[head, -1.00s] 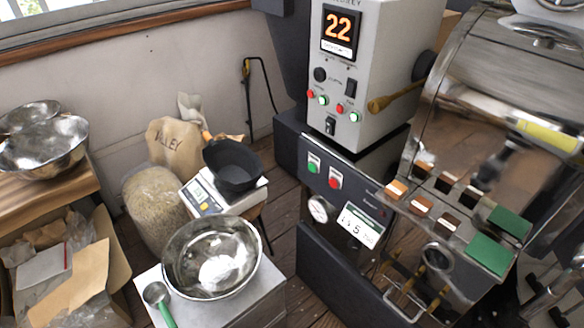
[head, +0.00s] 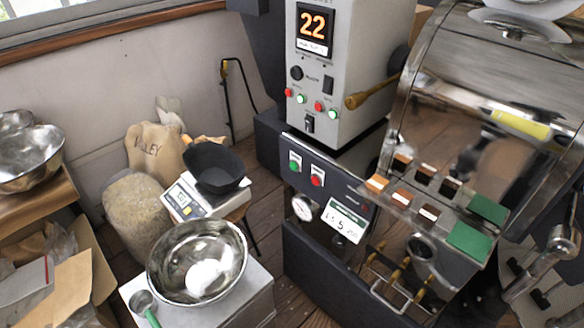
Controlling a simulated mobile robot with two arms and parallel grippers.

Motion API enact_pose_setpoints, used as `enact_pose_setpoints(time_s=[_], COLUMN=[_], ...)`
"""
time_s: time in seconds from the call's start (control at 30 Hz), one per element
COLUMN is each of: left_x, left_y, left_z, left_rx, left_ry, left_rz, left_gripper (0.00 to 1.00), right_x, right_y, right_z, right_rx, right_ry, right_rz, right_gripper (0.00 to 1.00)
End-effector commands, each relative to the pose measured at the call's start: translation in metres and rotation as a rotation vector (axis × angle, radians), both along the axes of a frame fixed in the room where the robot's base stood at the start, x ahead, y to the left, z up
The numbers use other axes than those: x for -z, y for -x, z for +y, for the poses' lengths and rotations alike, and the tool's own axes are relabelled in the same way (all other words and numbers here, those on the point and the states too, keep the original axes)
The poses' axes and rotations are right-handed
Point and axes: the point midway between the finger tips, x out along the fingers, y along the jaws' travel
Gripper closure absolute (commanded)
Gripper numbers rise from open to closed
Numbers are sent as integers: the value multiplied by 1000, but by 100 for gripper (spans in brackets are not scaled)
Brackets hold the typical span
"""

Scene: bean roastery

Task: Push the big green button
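A green button (head: 295,160) is on the dark front panel (head: 343,190) of the roasting machine, near the panel's upper left end. A red button (head: 317,179) sits just right of it. Smaller green buttons or lights (head: 301,98) are on the grey control box above, beside small red ones. The green button on the dark panel looks larger than these. Neither of my grippers shows in the head view, and nothing covers the green button.
The grey control box (head: 352,60) shows 22. A steel bowl (head: 175,265) stands on a pale stand at the lower left, with a scale (head: 187,198) and black pan (head: 215,168) behind it. Bare wooden floor (head: 290,270) lies between stand and machine.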

Motion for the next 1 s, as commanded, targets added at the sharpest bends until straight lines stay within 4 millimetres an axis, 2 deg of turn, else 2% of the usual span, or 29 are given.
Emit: enact_pose_setpoints(time_s=[0.03, 0.2, 1.0], left_x=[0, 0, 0], left_y=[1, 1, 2], left_z=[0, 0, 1], left_rx=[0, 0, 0], left_ry=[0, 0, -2], left_rz=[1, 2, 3], left_gripper=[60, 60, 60], right_x=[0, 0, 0], right_y=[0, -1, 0], right_z=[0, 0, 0], right_rx=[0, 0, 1], right_ry=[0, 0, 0], right_rz=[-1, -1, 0], right_gripper=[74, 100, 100])
